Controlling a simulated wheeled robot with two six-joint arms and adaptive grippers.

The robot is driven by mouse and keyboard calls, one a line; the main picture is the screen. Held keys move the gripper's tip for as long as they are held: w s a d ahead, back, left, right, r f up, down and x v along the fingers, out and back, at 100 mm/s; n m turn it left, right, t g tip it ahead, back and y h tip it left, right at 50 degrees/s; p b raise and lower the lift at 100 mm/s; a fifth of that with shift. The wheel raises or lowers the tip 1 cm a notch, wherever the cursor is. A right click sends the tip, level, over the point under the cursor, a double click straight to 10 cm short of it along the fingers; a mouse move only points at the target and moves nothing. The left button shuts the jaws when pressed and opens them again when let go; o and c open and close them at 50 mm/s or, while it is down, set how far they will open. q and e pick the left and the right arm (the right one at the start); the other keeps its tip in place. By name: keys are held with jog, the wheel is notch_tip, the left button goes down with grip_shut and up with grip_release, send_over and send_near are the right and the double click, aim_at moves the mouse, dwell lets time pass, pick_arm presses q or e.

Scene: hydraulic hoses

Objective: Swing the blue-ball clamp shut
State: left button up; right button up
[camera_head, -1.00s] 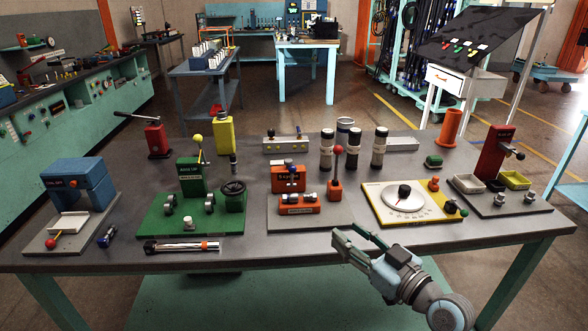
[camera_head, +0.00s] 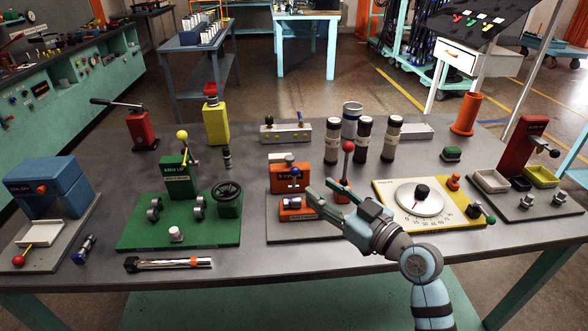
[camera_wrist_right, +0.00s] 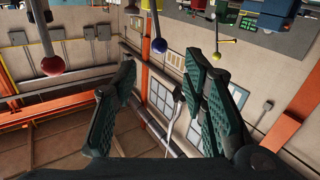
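My right gripper (camera_head: 318,187) is open and empty, reaching left over the bench in front of the orange clamp station (camera_head: 288,206). A small blue spot (camera_head: 295,171) shows on that station's upper block, partly crowded by the parts around it. In the right wrist view, which looks upside down, a blue ball (camera_wrist_right: 167,57) on a thin rod appears beyond the gap between my open fingers (camera_wrist_right: 160,75). No finger touches it. I cannot tell the clamp jaw's exact position. My left gripper is not in view.
A red-ball lever (camera_head: 347,148) stands close behind my right gripper; its ball also shows in the wrist view (camera_wrist_right: 53,66). A green station (camera_head: 180,232) with a yellow ball (camera_head: 182,135) is left, a yellow dial plate (camera_head: 440,215) right. Dark cylinders (camera_head: 363,140) stand behind.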

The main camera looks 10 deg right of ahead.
aim_at(295, 172)
jog(key=x, duration=0.9)
jog(key=shift+w+f, duration=0.15)
jog(key=shift+f, duration=0.05)
jog(key=shift+w+a+r, duration=0.1)
jog(key=shift+w+a, duration=0.25)
jog(key=shift+w, duration=0.05)
jog(key=shift+s, duration=0.1)
jog(key=shift+c, duration=0.4)
grip_shut()
jog(key=shift+b, duration=0.3)
